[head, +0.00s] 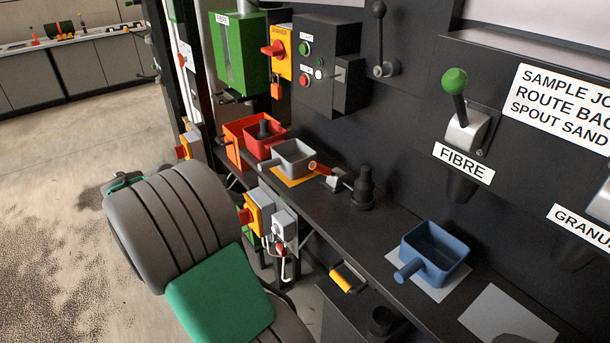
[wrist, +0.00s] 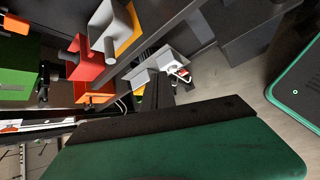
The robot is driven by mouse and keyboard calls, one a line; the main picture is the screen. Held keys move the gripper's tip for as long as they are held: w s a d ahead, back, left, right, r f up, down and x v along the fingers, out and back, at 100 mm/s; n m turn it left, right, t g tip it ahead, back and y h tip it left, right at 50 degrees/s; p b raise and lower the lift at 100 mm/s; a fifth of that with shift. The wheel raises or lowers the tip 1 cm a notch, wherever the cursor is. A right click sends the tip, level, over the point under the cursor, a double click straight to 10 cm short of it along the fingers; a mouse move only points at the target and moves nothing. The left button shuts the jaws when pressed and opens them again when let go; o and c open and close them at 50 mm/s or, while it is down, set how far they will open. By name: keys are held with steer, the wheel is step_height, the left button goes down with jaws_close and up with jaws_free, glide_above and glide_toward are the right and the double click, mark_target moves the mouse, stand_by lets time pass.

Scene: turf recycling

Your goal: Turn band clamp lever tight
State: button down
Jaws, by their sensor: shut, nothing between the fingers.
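I cannot tell which of two handles is the band clamp lever. A yellow-gripped handle (head: 346,278) juts from below the bench's front edge. In the head view my grey and green arm stands left of the bench, and my gripper is not clearly seen there. In the wrist view my gripper (wrist: 157,93) shows as dark shut fingers beyond a green body, empty and apart from both handles.
The bench (head: 395,285) carries a grey scoop (head: 294,157), red bin (head: 264,143) and blue scoop (head: 435,252). Yellow switch boxes (head: 258,213) hang below its left part. A green-knobbed FIBRE lever (head: 455,82) is on the back panel. The floor at left is open.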

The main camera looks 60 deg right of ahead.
mark_target(327, 170)
steer(key=s+d+f+n+g, duration=0.1)
steer(key=s+d, duration=0.2)
steer(key=d, duration=0.2)
steer(key=s+d+f+n+g+h, duration=0.1)
steer(key=s+d+g, duration=0.1)
steer(key=s+d, duration=0.2)
steer(key=s+d+f+n+g+h, duration=0.1)
steer(key=s+d+f, duration=0.1)
steer(key=d, duration=0.5)
steer(key=shift+s+d+n, duration=0.2)
steer(key=shift+s, duration=0.25)
steer(key=shift+s+d+n, duration=0.15)
steer(key=shift+s+n, duration=0.05)
steer(key=shift+s, duration=0.25)
steer(key=shift+s+d+r+p, duration=0.15)
steer(key=shift+d+r+p, duration=0.2)
steer(key=shift+r, duration=0.3)
steer(key=shift+s+d+r+p, duration=0.15)
steer(key=shift+d+r+p, duration=0.1)
steer(key=shift+d+r, duration=0.3)
steer(key=shift+s+d+r, duration=0.15)
steer(key=shift+d+r, duration=0.05)
steer(key=shift+r, duration=0.2)
